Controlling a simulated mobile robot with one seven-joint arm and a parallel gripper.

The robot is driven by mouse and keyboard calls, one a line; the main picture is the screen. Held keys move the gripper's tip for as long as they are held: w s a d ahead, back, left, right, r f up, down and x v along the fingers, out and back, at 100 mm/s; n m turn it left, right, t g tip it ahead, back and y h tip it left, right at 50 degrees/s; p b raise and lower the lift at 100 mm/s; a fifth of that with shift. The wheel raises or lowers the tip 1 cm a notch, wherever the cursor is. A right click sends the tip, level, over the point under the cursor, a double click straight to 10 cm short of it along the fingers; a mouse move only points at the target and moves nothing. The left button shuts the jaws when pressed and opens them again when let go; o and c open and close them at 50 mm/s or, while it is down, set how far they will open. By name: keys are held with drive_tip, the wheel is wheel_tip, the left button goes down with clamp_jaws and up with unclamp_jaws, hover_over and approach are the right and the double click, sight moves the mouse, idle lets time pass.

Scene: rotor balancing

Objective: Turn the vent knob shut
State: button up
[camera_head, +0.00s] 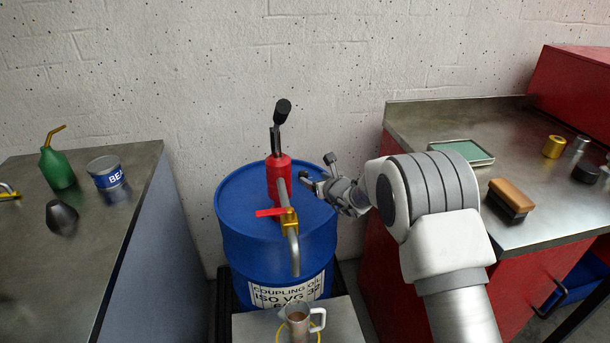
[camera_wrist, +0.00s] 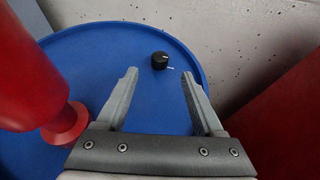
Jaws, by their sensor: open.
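The vent knob (camera_wrist: 159,60) is a small black knob with a pale mark on top and a small pale pointer beside it. It sits on the blue drum lid (camera_wrist: 95,60) near the rim, and shows in the wrist view just beyond and between my fingertips. My gripper (camera_wrist: 158,77) is open and empty, apart from the knob. In the head view my gripper (camera_head: 318,176) is over the right side of the blue drum (camera_head: 260,240). I cannot make out the knob in the head view.
A red pump (camera_head: 279,175) with a black handle, red lever and bent spout stands on the drum, left of my gripper. A jug (camera_head: 299,322) stands below the spout. The white wall (camera_wrist: 215,30) is close behind the drum. A workbench (camera_head: 420,120) is at right.

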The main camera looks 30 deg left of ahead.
sight(303, 172)
drive_tip(key=shift+x, duration=4.5)
clamp_jaws()
